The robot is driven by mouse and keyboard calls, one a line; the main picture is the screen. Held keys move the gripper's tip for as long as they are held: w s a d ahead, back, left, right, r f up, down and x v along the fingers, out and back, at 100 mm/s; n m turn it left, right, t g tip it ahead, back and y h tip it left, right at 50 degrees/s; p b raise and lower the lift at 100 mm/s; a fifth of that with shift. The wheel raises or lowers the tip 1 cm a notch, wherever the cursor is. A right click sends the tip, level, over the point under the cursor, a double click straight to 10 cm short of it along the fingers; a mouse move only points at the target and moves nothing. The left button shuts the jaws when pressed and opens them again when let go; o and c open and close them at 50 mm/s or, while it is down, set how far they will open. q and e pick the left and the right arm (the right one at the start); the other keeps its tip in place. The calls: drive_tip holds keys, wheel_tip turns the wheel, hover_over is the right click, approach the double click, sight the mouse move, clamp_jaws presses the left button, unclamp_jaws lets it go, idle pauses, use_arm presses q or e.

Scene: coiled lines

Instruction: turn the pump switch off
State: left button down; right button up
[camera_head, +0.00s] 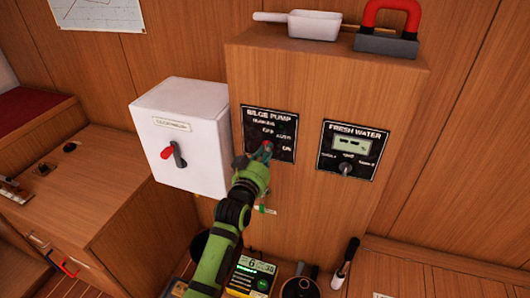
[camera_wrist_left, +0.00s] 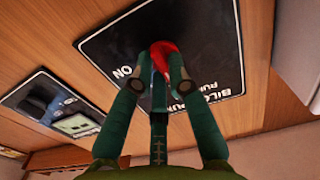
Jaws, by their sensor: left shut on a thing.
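The black bilge pump panel (camera_head: 272,124) is on the front of the wooden cabinet. Its printed labels include AUTO and ON; in the left wrist view the panel (camera_wrist_left: 205,45) shows with its lettering turned. My left gripper (camera_head: 263,153) is at the panel's lower part. In the left wrist view its fingers (camera_wrist_left: 160,70) are shut on the red switch knob (camera_wrist_left: 162,50), one on each side. The fingers hide part of the knob, and I cannot tell which label it points to. My right gripper is not in view.
A fresh water panel (camera_head: 347,150) with a small display and knob is to the right. A white box (camera_head: 180,135) with a red-handled switch protrudes at left. A white scoop (camera_head: 298,23) and a red-handled block (camera_head: 387,40) sit on the cabinet top.

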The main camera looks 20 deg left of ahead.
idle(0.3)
use_arm(q)
drive_tip(key=c, duration=1.2)
unclamp_jaws()
drive_tip(key=s, duration=1.2)
drive_tip(key=shift+a, duration=0.2)
drive_tip(key=s+d+f+g, duration=0.1)
drive_tip(key=s+f+g, duration=0.25)
drive_tip(key=f, duration=0.85)
drive_tip(key=s+f+m+g, duration=0.15)
drive_tip(key=s+f, duration=0.35)
drive_tip(key=f, duration=0.7)
drive_tip(key=s+d+f+g, duration=0.1)
drive_tip(key=s+f+g, duration=0.3)
drive_tip(key=f, duration=0.9)
drive_tip(key=s+a+f+g, duration=0.2)
drive_tip(key=s+f, duration=0.4)
drive_tip(key=s, duration=0.4)
drive_tip(key=s+a+f+g, duration=0.1)
drive_tip(key=s+f+g, duration=0.2)
drive_tip(key=s, duration=0.8)
drive_tip(key=s+a+f+g, duration=0.2)
drive_tip(key=s+f+g, duration=0.1)
drive_tip(key=s+f, duration=0.5)
drive_tip(key=s, duration=0.3)
drive_tip(key=shift+a+f+m+y, duration=0.3)
drive_tip(key=shift+m, duration=0.05)
